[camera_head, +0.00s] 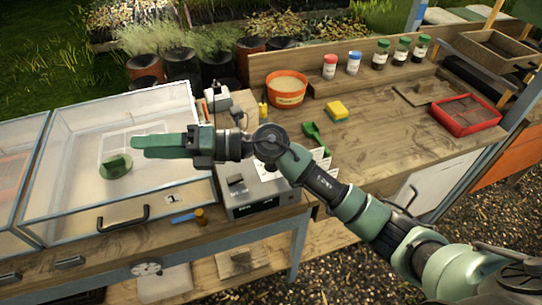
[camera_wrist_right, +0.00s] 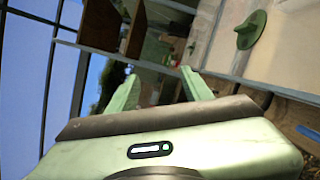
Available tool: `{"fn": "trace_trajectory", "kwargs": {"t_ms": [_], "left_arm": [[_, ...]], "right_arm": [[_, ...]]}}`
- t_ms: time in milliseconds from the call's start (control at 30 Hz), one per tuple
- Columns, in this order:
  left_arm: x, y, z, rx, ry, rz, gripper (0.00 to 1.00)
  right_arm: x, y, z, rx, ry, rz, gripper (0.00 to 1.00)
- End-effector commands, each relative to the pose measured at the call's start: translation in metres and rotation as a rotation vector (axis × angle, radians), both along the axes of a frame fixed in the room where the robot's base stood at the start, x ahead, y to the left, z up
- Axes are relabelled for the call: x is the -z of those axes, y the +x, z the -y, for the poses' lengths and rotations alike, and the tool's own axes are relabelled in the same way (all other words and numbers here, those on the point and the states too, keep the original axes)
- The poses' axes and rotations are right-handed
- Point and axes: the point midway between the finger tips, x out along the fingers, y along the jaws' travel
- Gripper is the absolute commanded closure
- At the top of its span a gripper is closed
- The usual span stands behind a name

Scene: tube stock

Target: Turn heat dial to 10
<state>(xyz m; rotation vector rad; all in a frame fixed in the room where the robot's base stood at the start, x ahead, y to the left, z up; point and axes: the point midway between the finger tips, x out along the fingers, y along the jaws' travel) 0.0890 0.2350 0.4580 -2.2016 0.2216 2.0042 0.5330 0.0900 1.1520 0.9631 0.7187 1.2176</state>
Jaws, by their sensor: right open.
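My right gripper (camera_head: 138,146) reaches in from the right above the clear-lidded box (camera_head: 205,200), seen nearly edge-on. In the right wrist view its two green fingers are apart, with nothing between the tips (camera_wrist_right: 160,76). A green round piece with a raised grip (camera_head: 117,162) sits at the box, below and left of the fingertips; it also shows in the right wrist view (camera_wrist_right: 250,30). A small round white dial or gauge (camera_head: 146,269) is on the bench front, its marks too small to read. Which part is the heat dial, I cannot tell. My left gripper is out of view.
A grey device (camera_head: 262,193) with a dark display stands right of the box, partly behind my arm. A black handle (camera_head: 122,218) is on the box front. An orange pot (camera_head: 286,89), yellow sponge (camera_head: 337,111) and red tray (camera_head: 467,115) stand on the bench.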

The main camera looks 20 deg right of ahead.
Motion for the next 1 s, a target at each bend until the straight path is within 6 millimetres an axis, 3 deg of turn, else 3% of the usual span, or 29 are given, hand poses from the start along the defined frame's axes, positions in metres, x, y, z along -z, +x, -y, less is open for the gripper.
{"fn": "trace_trajectory", "kwargs": {"t_ms": [67,133,233,300,400,533,600,733,1000], "left_arm": [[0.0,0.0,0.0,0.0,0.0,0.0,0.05],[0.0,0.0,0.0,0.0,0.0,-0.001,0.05],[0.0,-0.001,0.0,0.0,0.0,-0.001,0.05],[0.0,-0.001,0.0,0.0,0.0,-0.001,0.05],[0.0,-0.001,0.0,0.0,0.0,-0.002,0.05],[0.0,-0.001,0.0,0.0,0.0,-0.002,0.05],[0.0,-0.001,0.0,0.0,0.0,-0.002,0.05],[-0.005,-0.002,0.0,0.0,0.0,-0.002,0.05],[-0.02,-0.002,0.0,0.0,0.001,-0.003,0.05]], "right_arm": [[0.037,0.004,0.004,-0.108,-0.275,0.082,0.5],[0.073,0.012,0.026,-0.186,-0.531,0.119,0.5],[0.11,0.031,0.08,-0.251,-0.879,0.119,0.5],[0.121,0.044,0.126,-0.271,-1.096,0.089,0.5],[0.121,0.059,0.19,-0.271,-1.351,0.019,0.5],[0.11,0.066,0.244,-0.253,-1.55,-0.067,0.5],[0.106,0.067,0.258,-0.248,-1.599,-0.095,0.5],[0.113,0.066,0.264,-0.249,-1.621,-0.11,0.5],[0.155,0.065,0.263,-0.251,-1.616,-0.109,0.5]]}}
